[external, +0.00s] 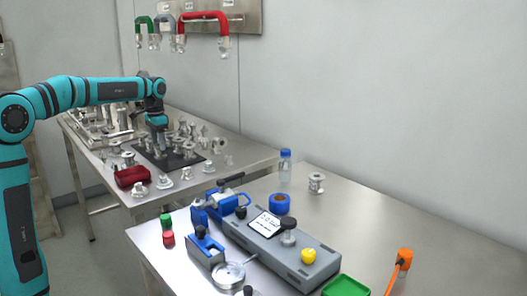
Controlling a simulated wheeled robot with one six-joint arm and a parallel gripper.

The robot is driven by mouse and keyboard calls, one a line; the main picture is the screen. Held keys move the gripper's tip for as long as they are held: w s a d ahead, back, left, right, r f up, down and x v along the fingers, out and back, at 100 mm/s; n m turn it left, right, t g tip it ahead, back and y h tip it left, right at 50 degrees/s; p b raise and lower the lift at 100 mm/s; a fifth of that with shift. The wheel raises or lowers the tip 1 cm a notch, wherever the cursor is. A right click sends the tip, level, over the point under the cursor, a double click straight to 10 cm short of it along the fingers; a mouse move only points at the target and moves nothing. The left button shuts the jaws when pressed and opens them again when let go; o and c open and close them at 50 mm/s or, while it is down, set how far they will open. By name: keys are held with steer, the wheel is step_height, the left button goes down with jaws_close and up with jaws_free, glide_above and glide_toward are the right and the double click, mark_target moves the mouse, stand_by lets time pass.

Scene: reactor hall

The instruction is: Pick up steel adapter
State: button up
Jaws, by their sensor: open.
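Several shiny steel fittings, flanges and adapters (187,150) stand on and around a dark mat (148,160) on the far steel table. I cannot tell which of them is the steel adapter. Another steel fitting (316,183) stands alone on the near table. My gripper (163,151) points down over the dark mat, among the fittings. It is open. It is too small to tell whether its fingertips are around or beside a fitting, and the arm hides part of what lies behind it.
A dark red case (132,177) lies on the far table's front edge. The near table holds a grey fixture (280,247), a bottle (285,167), blue tape (279,204), a green tray (346,286) and an orange-handled tool (403,262). The near table's right side is mostly clear.

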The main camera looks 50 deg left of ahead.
step_height(320, 180, down, 3)
steer(key=shift+w+f, duration=0.1)
steer(key=c, duration=0.8)
step_height(320, 180, up, 10)
steer(key=shift+r, duration=0.1)
